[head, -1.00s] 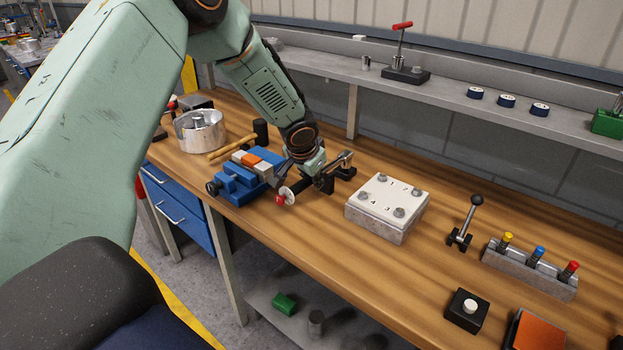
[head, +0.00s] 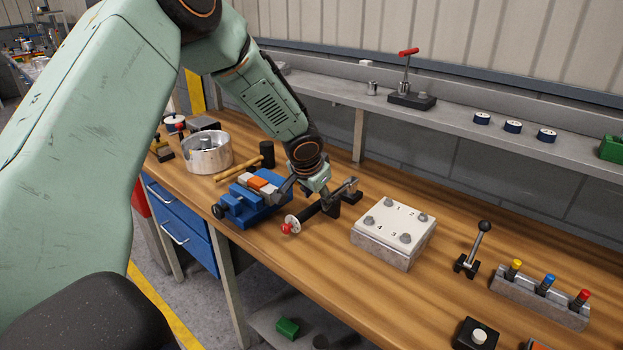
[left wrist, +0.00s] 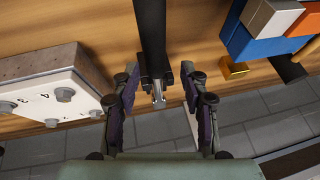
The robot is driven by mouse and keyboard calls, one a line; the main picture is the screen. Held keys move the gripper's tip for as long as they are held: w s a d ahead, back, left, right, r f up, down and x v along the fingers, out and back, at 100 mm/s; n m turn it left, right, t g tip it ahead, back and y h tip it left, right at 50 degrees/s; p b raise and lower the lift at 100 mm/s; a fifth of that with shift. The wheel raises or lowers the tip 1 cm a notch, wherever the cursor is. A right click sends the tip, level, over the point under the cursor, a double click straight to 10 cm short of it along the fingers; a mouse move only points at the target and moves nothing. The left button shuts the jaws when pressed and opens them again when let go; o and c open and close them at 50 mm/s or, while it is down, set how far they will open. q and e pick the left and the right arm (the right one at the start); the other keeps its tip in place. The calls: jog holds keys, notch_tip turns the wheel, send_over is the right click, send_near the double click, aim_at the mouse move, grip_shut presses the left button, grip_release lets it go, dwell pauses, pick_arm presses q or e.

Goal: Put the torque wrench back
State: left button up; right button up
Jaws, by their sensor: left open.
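The torque wrench (head: 312,212) is a dark bar with a metal head at its right end and a pale disc and red knob at its left end. It sits at black supports (head: 352,197) on the wooden bench, between the blue vise and the white plate. My left gripper (head: 325,197) is right over the wrench and partly hides its middle. In the left wrist view, the dark bar of the wrench (left wrist: 151,35) runs down towards my open left gripper (left wrist: 160,92). The fingers stand apart on either side of its metal end. I cannot tell whether they touch it. My right gripper is not in view.
The blue vise (head: 244,208) is close on the left, with a mallet (head: 240,168) and a metal pot (head: 207,155) behind it. The white numbered plate on its block (head: 396,228) is close on the right. Farther right stand a lever (head: 472,250) and a coloured-peg rack (head: 540,295).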

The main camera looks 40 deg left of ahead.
pick_arm(q)
jog(key=v, duration=0.9)
jog(key=shift+s+d+r, duration=0.2)
jog(key=shift+s+r, duration=0.1)
jog(key=shift+w+a+f, duration=0.1)
